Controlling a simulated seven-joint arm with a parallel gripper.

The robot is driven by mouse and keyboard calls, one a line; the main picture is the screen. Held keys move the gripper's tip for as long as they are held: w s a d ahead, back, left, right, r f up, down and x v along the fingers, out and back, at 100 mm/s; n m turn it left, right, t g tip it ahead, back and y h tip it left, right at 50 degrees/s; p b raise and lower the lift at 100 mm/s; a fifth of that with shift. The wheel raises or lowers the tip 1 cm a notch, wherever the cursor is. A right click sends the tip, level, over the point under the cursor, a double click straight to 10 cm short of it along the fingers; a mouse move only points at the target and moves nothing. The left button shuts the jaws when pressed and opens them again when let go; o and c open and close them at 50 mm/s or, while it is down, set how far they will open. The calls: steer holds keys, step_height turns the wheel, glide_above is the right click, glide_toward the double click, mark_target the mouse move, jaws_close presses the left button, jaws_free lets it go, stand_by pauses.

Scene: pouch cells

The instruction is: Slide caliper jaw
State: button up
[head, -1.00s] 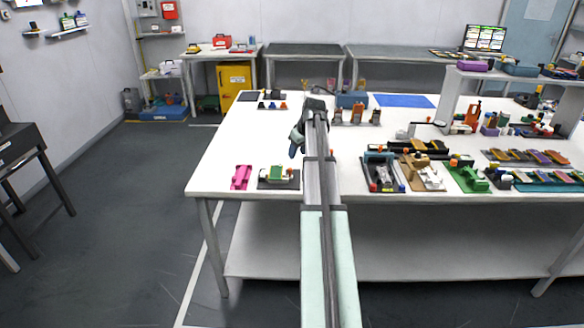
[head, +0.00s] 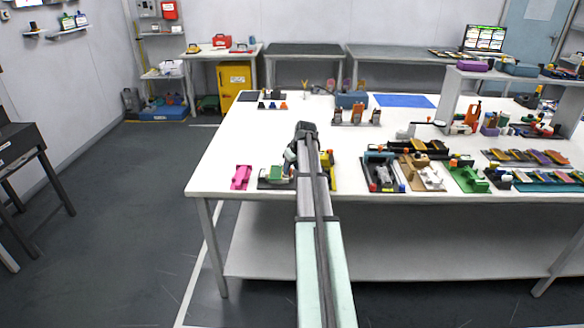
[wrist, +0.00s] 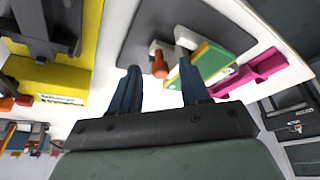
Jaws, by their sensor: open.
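A dark plate (wrist: 140,35) carries two small white blocks, an orange-tipped peg (wrist: 160,66) and a green block with a yellow edge (wrist: 212,62); this looks like the caliper fixture. In the head view the same fixture (head: 276,174) sits near the table's front left, partly covered by my arm. My gripper (wrist: 160,78) is open, with its two dark blue fingers pointing at the plate. The orange peg shows between the fingertips, and the right finger is close to the green block. I cannot tell whether either finger touches anything.
A pink block (wrist: 250,72) lies right of the plate in the wrist view. A yellow base (wrist: 85,50) with a dark grey part stands on the left. In the head view, several fixtures (head: 425,178) fill the table's right, and white table (head: 235,145) is clear behind the plate.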

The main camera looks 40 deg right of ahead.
jaws_close()
stand_by(0.3)
stand_by(0.3)
